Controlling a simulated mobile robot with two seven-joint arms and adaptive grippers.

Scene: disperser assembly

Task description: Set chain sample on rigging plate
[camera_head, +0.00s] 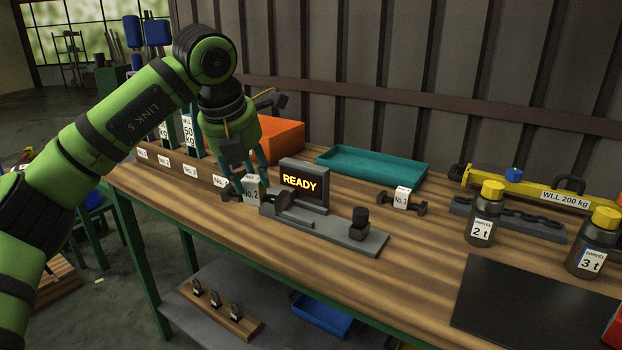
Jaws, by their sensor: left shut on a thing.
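My left gripper (242,180) comes down from above and is shut on a piece with a white tag reading No.2 (252,191). The piece is at the left end of a grey device with a READY display (300,182); I cannot tell whether it touches the device. A similar dark piece tagged No.3 (402,199) lies on the bench to the right. A dark chain (515,212) lies along a grey plate (547,234) at the right. Which of these is the rigging plate is not marked. My right gripper is not in view.
A teal tray (372,167) and an orange box (283,137) stand at the back. Bottles marked 2 t (482,228) and 3 t (592,258) stand at right, near a yellow beam (535,190). A black mat (535,312) lies bare in front. The wooden bench's middle front is clear.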

